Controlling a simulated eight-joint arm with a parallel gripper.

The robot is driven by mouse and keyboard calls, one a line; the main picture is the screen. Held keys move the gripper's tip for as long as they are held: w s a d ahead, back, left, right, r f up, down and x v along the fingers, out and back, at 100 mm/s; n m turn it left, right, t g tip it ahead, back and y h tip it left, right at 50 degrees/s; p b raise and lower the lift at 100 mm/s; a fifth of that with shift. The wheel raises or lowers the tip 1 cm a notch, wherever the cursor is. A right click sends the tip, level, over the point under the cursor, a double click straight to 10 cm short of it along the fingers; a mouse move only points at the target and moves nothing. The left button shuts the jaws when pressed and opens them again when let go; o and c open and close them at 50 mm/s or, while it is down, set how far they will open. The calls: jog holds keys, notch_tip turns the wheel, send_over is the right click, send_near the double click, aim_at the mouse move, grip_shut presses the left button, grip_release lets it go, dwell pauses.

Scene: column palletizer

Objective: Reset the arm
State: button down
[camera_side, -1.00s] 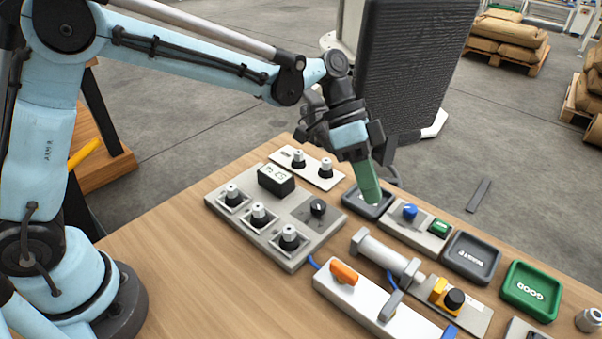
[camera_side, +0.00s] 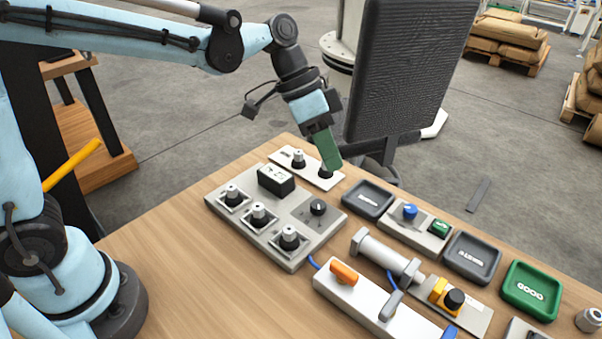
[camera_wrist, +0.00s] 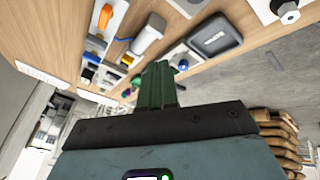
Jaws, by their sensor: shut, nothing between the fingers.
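My gripper (camera_side: 329,151) has green fingers, shut and empty. In the side view it is tilted, with its tips low over the right end of the white panel (camera_side: 281,158) that carries two knobs, in front of the right knob. I cannot tell whether the tips touch anything. In the wrist view the green fingers (camera_wrist: 158,86) show pressed together, with nothing held.
A grey control box (camera_side: 250,232) with several knobs stands in front of the gripper. To the right are grey trays (camera_side: 368,199), a green tray (camera_side: 532,290) and a white block with an orange switch (camera_side: 344,275). A black monitor-like panel (camera_side: 410,70) stands behind. The near left tabletop is bare.

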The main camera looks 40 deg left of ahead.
jog(key=s+a+f+n+t+y, duration=0.1)
jog(key=s+a+n+t+y, duration=0.4)
jog(key=a, duration=1)
jog(key=s+n+t, duration=0.1)
jog(key=s+n, duration=0.2)
jog(key=s, duration=0.2)
jog(key=shift+s+f, duration=0.15)
jog(key=shift+f, duration=0.1)
